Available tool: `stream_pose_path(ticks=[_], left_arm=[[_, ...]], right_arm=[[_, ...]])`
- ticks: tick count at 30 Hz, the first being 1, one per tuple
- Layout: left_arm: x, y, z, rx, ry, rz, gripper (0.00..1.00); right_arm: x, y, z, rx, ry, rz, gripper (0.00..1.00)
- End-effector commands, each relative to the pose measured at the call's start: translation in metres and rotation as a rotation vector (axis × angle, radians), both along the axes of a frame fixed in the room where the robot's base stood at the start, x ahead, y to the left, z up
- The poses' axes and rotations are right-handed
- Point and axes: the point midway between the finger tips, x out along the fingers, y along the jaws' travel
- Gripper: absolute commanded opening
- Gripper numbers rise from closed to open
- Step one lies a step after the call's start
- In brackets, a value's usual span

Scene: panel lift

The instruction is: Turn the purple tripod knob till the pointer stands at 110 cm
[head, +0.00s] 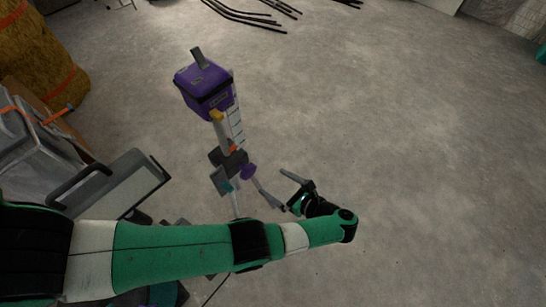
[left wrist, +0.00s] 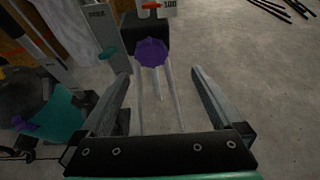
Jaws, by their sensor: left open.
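The purple knob (head: 248,171) sits on the side of the tripod's dark block, and it also shows in the left wrist view (left wrist: 151,52). My left gripper (head: 273,181) is open and empty, its fingertips a little to the right of the knob. In the left wrist view the knob appears between the two fingertips, with space on both sides. The white scale (head: 235,124) rises above the block. The red-orange pointer (left wrist: 151,5) is near the printed 100, at the top edge of the left wrist view; its exact reading is cut off. My right gripper is not in view.
A purple box (head: 205,92) tops the tripod column. A grey panel-like object (head: 125,185) and straw bales (head: 40,50) stand at the left. Black rods (head: 245,15) lie on the floor at the back. The concrete floor on the right is clear.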

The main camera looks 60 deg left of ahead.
Motion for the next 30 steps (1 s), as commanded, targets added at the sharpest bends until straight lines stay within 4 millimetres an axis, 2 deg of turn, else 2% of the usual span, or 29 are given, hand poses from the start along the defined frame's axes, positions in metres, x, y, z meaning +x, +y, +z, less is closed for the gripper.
stream_pose_path(ticks=[4,8,15,21,25,30], left_arm=[[-0.007,-0.001,-0.002,0.002,0.011,0.022,1.00],[-0.010,0.009,-0.005,0.002,0.011,0.022,1.00],[-0.024,0.054,-0.023,0.001,0.012,0.022,1.00],[-0.034,0.088,-0.040,0.001,0.010,0.021,1.00],[-0.037,0.099,-0.045,0.001,0.009,0.018,1.00],[-0.038,0.102,-0.046,0.000,0.008,0.016,1.00]], right_arm=[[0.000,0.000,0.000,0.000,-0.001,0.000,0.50],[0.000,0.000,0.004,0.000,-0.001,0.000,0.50],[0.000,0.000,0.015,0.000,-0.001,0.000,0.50],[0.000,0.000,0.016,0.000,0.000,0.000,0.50],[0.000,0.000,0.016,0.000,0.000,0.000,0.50],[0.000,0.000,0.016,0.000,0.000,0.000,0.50]])
